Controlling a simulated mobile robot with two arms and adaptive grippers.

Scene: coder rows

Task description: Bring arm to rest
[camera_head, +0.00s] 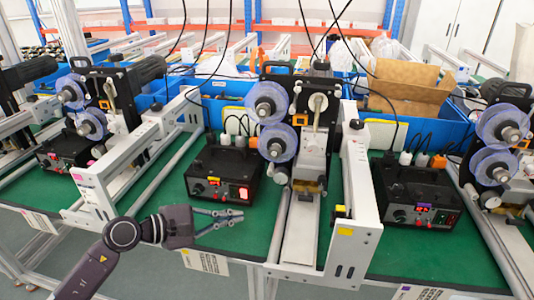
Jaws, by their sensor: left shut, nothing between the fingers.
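My left arm comes in from the bottom left, and its dark gripper (238,217) points to the right. Its fingers are shut with nothing between them. My right gripper does not show in this view.
Coder machines with clear blue reels (270,102) stand in a row, with white rails (350,205) reaching the bench front. Another black control box (417,194) stands to the right. Cables hang from above.

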